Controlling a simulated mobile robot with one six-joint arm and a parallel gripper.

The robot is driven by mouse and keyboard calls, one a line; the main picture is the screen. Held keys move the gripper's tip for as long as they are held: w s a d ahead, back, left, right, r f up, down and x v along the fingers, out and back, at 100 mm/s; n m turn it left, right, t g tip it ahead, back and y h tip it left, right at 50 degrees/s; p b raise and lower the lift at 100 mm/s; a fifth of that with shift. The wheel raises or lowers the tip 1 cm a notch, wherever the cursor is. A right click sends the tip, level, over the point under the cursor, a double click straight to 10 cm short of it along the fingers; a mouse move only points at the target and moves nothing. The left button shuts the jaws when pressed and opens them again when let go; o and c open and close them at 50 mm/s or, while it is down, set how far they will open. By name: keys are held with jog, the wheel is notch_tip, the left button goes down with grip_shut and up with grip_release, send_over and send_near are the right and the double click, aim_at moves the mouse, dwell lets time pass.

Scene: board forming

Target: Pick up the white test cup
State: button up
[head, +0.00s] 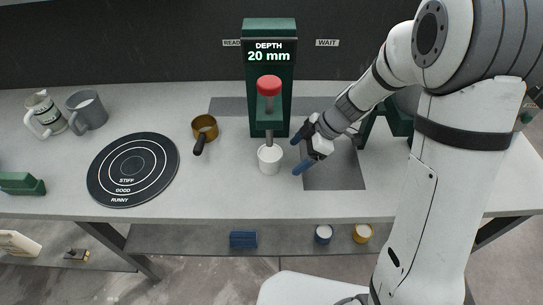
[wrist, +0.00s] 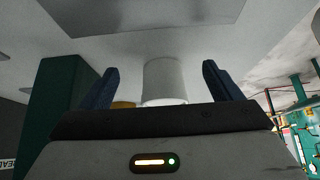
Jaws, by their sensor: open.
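The white test cup (head: 269,160) stands upright on the grey bench, just in front of the green depth station (head: 270,95). The station's grey probe with a red knob (head: 268,86) reaches down to the cup's mouth. My gripper (head: 299,155) is open at the cup's right side, its blue fingertips pointing left. In the wrist view the cup (wrist: 164,80) appears between the two blue fingers of my gripper (wrist: 160,85), with a gap on each side.
A brass pot (head: 205,128) with a dark handle stands left of the cup. A black ringed target mat (head: 133,185), a grey mug (head: 88,110) and a patterned mug (head: 45,114) are farther left. A dark grey square (head: 335,178) lies under my gripper.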

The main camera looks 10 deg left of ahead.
aim_at(270, 154)
jog(key=a, duration=0.2)
jog(key=s+a+p, duration=0.1)
jog(key=a, duration=0.1)
jog(key=shift+a+r, duration=0.1)
jog(key=shift+a, duration=0.15)
jog(key=a+p, duration=0.1)
jog(key=a, duration=0.2)
jog(key=shift+s+p, duration=0.35)
jog(key=shift+s, duration=0.05)
jog(key=shift+p+x, duration=0.3)
jog(key=shift+x, duration=0.8)
jog(key=shift+f, duration=0.45)
jog(key=shift+d, duration=0.1)
jog(key=c, duration=1.3)
jog(key=shift+w+r, duration=0.1)
jog(key=shift+r, duration=0.05)
